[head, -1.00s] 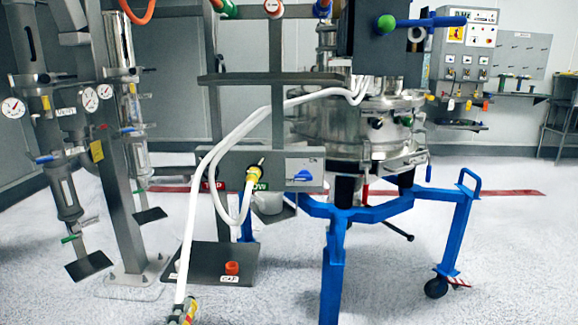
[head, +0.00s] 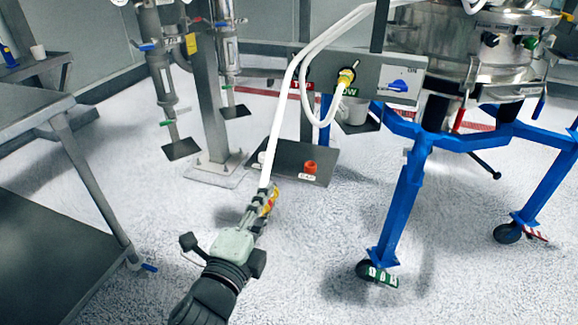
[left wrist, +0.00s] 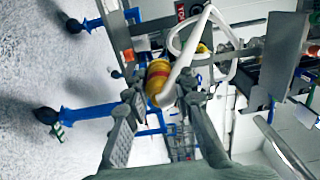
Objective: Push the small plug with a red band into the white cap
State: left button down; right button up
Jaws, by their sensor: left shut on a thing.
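The small yellow plug with a red band (head: 270,203) sits on the end of a white hose. My left gripper (head: 262,207) is shut on it, above the floor in the lower middle of the head view. In the left wrist view the plug (left wrist: 158,82) lies between the fingers of the left gripper (left wrist: 162,103), its red band partly visible. A small white thing, likely the white cap (head: 262,157), is on the dark lower plate, partly hidden behind the hose. My right gripper is in neither view.
An orange-red cap (head: 310,167) stands on the dark lower plate (head: 290,153). A second yellow plug (head: 346,77) is at the panel (head: 375,75), above a white cup (head: 354,110). A blue wheeled frame (head: 405,200) stands right, a grey table (head: 50,220) left. Open floor lies between.

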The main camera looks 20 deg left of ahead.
pick_arm(q)
jog(key=s+d+r+m+g+h, duration=0.2)
jog(key=d+r+m+g+h, duration=0.2)
jog(key=d+r+m+h, duration=0.3)
jog(key=d+r+h, duration=0.3)
jog(key=d+h, duration=0.1)
jog(key=d, duration=0.1)
jog(key=shift+d+r+m, duration=0.15)
jog(key=shift+r+m, duration=0.1)
jog(key=shift+m, duration=0.15)
jog(key=w+d+f+m+g+h, duration=0.2)
jog(key=d+f+m+g+h, duration=0.1)
jog(key=f+m+g+h, duration=0.1)
jog(key=shift+d+f+m+g+h, duration=0.3)
jog(key=shift+d+f+g, duration=0.1)
jog(key=shift+f+g, duration=0.4)
jog(key=shift+r, duration=0.1)
